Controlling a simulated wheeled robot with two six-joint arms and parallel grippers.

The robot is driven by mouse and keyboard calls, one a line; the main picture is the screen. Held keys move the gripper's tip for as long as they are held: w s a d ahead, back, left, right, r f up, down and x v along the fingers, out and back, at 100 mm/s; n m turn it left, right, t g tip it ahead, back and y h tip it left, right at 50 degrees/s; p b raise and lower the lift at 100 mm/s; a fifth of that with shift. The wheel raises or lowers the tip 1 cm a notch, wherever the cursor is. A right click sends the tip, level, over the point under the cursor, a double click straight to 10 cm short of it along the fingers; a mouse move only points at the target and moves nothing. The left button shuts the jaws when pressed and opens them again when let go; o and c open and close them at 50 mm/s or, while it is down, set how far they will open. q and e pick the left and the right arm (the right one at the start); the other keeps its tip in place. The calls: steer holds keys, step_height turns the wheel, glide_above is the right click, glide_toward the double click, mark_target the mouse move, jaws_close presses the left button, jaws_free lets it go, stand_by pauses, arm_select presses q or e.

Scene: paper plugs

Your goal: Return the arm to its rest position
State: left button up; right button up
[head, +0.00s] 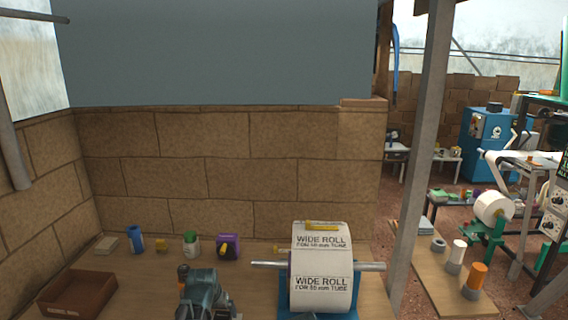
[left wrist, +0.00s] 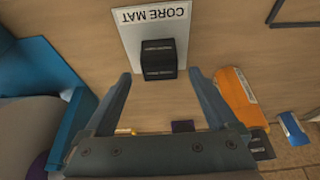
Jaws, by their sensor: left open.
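My left gripper (head: 205,292) is at the bottom of the head view, left of the big paper roll. In the left wrist view its two fingers (left wrist: 160,80) stand wide apart with nothing held between them. Past the fingertips, a dark block with small labels (left wrist: 158,58) stands on a white mat marked CORE MAT (left wrist: 128,38). That mat is not made out in the head view. The right gripper is not in view.
A white paper roll marked WIDE ROLL (head: 322,262) hangs on a metal rod in a blue stand, close right of my left gripper. A brown tray (head: 78,294) is at left. A blue can (head: 136,239), a green-and-white bottle (head: 191,243) and a purple box (head: 228,246) line the wall.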

mark_target(222, 315)
arm_select(q)
steer(key=b+x, duration=0.3)
steer(key=x, duration=0.1)
steer(key=shift+f, duration=0.2)
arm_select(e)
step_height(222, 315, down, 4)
arm_select(q)
step_height(222, 315, up, 4)
steer(key=p, duration=0.4)
steer(key=shift+r, duration=0.25)
steer(key=s+d+r+p, duration=0.1)
steer(key=s+d, duration=0.9)
steer(key=s, duration=0.1)
steer(key=shift+s+d+p, duration=0.3)
steer(key=shift+s+d, duration=0.05)
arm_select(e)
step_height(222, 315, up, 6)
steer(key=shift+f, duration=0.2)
arm_select(q)
steer(key=shift+s, duration=0.1)
